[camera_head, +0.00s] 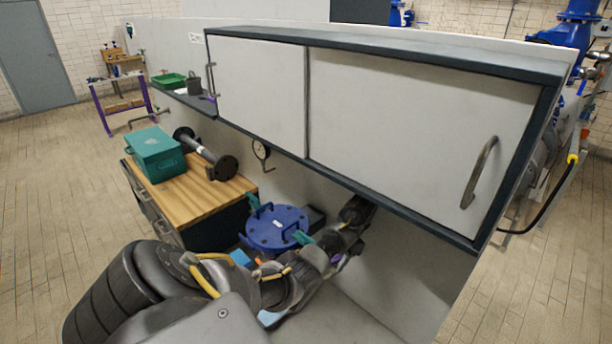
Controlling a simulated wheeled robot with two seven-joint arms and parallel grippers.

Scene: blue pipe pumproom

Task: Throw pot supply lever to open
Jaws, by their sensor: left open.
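A round blue pot lid (277,228) with bolts and teal clamps shows low in the middle, below the wall cabinet. My left arm crosses in front of the pot's lower part. My left gripper (358,209) is at the arm's far end, right of the lid and close under the cabinet's lower edge. It is dark and small here; it is open, and I see nothing held in it. I cannot pick out the pot supply lever; it may be hidden by my arm or the cabinet. My right gripper is not in view.
The white cabinet (400,120) overhangs the area with its dark lower edge. A wooden-topped bench (205,195) at left holds a green toolbox (155,153) and a dark flanged pipe (204,152). The floor at far left is clear.

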